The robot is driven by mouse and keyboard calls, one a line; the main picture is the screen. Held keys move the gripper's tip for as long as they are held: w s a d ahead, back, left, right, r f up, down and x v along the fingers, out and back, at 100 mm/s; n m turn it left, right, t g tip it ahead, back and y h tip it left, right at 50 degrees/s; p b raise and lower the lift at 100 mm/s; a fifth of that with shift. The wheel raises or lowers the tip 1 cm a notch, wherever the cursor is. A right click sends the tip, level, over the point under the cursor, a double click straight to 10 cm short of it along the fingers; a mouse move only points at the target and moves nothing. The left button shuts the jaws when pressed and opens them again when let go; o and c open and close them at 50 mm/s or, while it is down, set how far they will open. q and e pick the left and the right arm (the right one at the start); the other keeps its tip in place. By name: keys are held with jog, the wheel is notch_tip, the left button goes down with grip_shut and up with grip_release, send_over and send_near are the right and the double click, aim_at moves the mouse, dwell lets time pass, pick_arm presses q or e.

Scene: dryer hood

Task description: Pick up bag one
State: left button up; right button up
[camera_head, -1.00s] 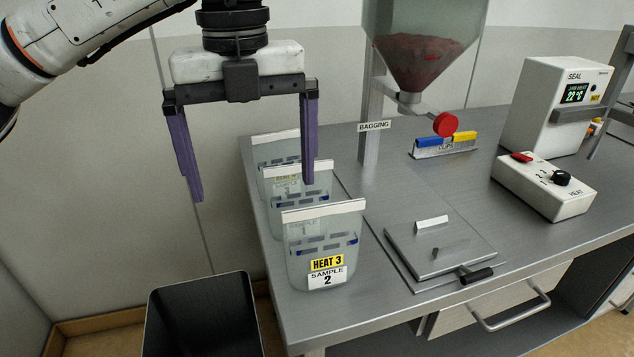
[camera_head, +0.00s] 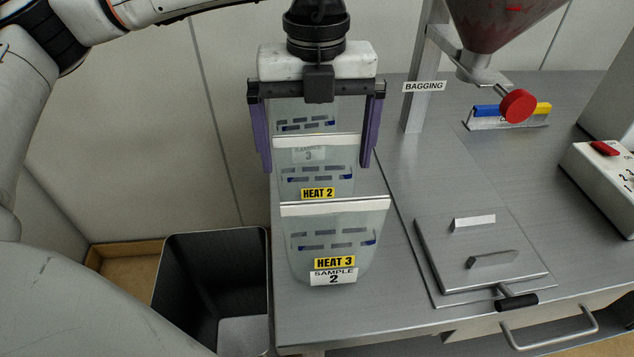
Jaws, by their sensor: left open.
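Three clear bags with white top strips stand in a row at the left end of the bench. The front bag (camera_head: 337,228) reads HEAT 3 and SAMPLE 2. The middle bag (camera_head: 318,181) reads HEAT 2, with a faint SAMPLE 3 label showing above. The rear bag (camera_head: 305,112) is partly hidden behind the middle one and my gripper, so I cannot read which is bag one. My left gripper (camera_head: 316,164) is open and empty, pointing down, one purple finger on each side of the row around the rear and middle bags. Contact cannot be told.
A black bin (camera_head: 213,238) stands on the floor left of the bench. A hopper with a red knob (camera_head: 517,106) and a BAGGING post (camera_head: 424,85) rise to the right. A flat metal plate (camera_head: 480,245) lies right of the bags; a clips holder (camera_head: 510,117) stands behind.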

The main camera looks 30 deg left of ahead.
aim_at(317, 135)
pick_arm(q)
notch_tip(317, 135, down, 6)
jog(key=shift+f, duration=0.25)
jog(key=c, duration=0.7)
jog(key=shift+r, duration=0.1)
notch_tip(317, 135, up, 10)
